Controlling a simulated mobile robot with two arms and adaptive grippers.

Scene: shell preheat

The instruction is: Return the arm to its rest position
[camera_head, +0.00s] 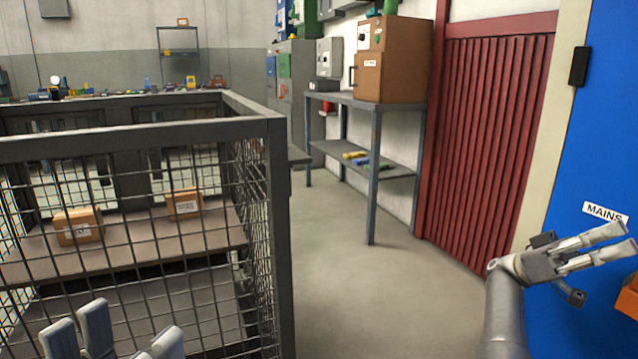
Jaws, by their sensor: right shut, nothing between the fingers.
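My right gripper (618,244) is at the right edge of the head view, raised on my grey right arm. Its pale fingers are shut with nothing held, and they point right. It is in front of the blue panel, just below the white "MAINS" label (605,214). I cannot tell whether it touches the panel. My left gripper (128,338) is at the bottom left, in front of the wire mesh cage. Its grey fingers point up with a gap between them, and nothing shows in the gap. Its lower part is cut off by the frame.
The mesh cage (150,133) fills the left, with two cardboard boxes on a shelf inside. A metal table (373,180) bears a brown cabinet (393,70) at the back. A red slatted door (490,140) and blue panel (600,110) line the right. The middle floor is clear.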

